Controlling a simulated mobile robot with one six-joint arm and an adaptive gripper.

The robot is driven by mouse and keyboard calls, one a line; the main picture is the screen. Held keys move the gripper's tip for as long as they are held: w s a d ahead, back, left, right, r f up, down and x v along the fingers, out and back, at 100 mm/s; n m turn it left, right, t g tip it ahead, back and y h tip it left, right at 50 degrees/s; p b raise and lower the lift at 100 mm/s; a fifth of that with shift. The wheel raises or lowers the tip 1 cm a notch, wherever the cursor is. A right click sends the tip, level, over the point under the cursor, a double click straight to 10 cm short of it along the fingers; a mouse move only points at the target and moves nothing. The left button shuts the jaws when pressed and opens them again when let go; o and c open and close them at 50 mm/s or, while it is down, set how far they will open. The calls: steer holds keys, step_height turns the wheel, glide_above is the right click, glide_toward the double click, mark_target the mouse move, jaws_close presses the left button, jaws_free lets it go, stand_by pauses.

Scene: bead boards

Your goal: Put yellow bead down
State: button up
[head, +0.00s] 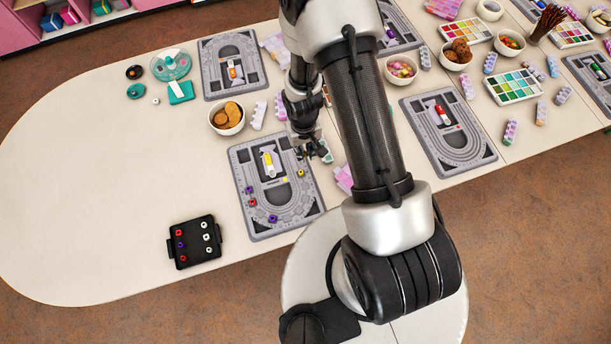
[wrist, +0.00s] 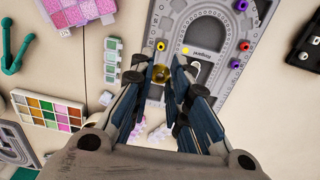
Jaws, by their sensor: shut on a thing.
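My gripper (wrist: 160,80) is shut on a gold-yellow bead (wrist: 161,71), which shows between the fingertips in the wrist view. In the head view my gripper (head: 316,150) is at the upper right edge of the near grey bead board (head: 240,160); the held bead cannot be made out there. The board also shows in the wrist view (wrist: 215,75), just beyond the fingertips. Another yellow bead (head: 300,173) sits on the board's right side. Purple beads (head: 249,189) and a red bead (head: 252,202) sit on its left side.
A black tray (head: 193,222) with red, purple and white beads lies left of the board. A bowl of cookies (head: 227,118) and another grey board (head: 208,65) are behind. The table's left part is clear. More boards and bead boxes (head: 513,87) stand at right.

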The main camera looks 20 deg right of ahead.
mark_target(305, 186)
steer(key=f+b, duration=0.6)
steer(key=s+f+b, duration=0.1)
steer(key=f+b, duration=0.5)
steer(key=f, duration=0.1)
steer(key=s+f+b, duration=0.1)
steer(key=f+b, duration=0.4)
steer(key=f, duration=0.2)
steer(key=shift+a+f+b, duration=0.15)
steer(key=shift+a+b, duration=0.1)
steer(key=shift+b, duration=0.15)
steer(key=shift+f+b, duration=0.3)
steer(key=shift+b, duration=0.05)
steer(key=o, duration=0.7)
steer(key=shift+r, duration=0.1)
